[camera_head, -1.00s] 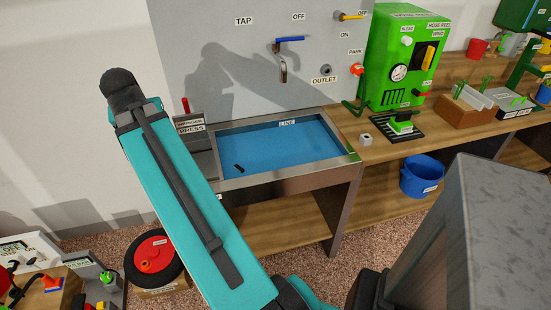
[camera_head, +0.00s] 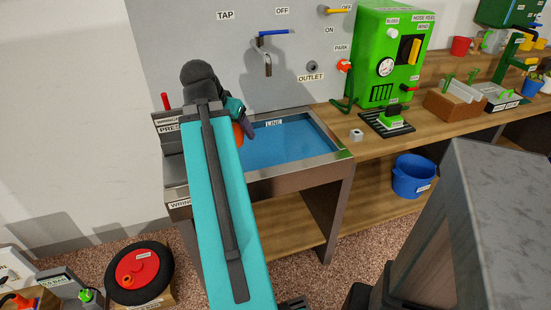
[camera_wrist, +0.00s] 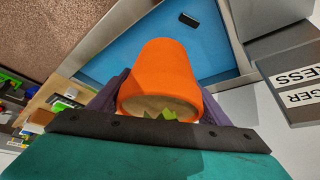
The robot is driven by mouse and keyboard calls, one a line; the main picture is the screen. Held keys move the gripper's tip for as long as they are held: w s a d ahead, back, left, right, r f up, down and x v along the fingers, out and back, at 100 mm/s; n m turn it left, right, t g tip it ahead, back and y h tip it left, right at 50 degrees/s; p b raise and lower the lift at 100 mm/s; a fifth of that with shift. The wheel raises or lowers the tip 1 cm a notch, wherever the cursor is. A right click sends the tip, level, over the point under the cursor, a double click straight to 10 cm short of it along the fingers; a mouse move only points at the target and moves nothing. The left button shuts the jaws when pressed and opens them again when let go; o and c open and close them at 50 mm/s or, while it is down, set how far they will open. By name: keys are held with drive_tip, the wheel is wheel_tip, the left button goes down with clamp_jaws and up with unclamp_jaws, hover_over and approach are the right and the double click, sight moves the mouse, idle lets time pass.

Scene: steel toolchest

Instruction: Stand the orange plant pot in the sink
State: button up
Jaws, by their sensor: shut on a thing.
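The orange plant pot (camera_wrist: 165,70) is held between the purple fingers of my gripper (camera_wrist: 162,98), as the wrist view shows. Its narrow base points away from the camera, and brown soil with a green sprout shows at its wide end. In the head view the pot (camera_head: 238,134) is mostly hidden by my arm and gripper (camera_head: 242,122), which are over the sink's left part. The sink (camera_head: 320,162) has a steel rim and a blue basin floor. The wrist view shows that floor beyond the pot; I cannot tell the height between them.
A small dark block (camera_wrist: 189,19) lies on the basin floor. A labelled press (camera_head: 172,135) stands left of the sink. The tap spout (camera_head: 267,65) hangs from the grey panel behind. A green machine (camera_head: 385,60) stands right on the bench. The basin's right part is clear.

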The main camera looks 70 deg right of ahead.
drive_tip(key=s+d+f+m+g+b, duration=0.1)
drive_tip(key=s+d+f+m+b, duration=0.1)
drive_tip(key=s, duration=0.8)
drive_tip(key=s+d+f+m+g+y+b, duration=0.1)
drive_tip(key=s+m, duration=0.4)
drive_tip(key=s, duration=0.6)
drive_tip(key=shift+d+f+g+b, duration=0.35)
drive_tip(key=shift+f+g+b, duration=0.25)
drive_tip(key=shift+b, duration=0.65)
drive_tip(key=shift+w+r, duration=0.1)
drive_tip(key=shift+r, duration=0.05)
drive_tip(key=w+d+p, duration=0.1)
drive_tip(key=p, duration=0.1)
drive_tip(key=w+d+p, duration=0.1)
drive_tip(key=p, duration=0.2)
drive_tip(key=shift+d+r+p, duration=0.15)
drive_tip(key=shift+d+p, duration=0.15)
drive_tip(key=p, duration=0.3)
drive_tip(key=shift+w+d, duration=0.3)
drive_tip(key=shift+d, duration=0.1)
drive_tip(key=w+d+p, duration=0.1)
drive_tip(key=p, duration=0.4)
drive_tip(key=shift+p, duration=0.35)
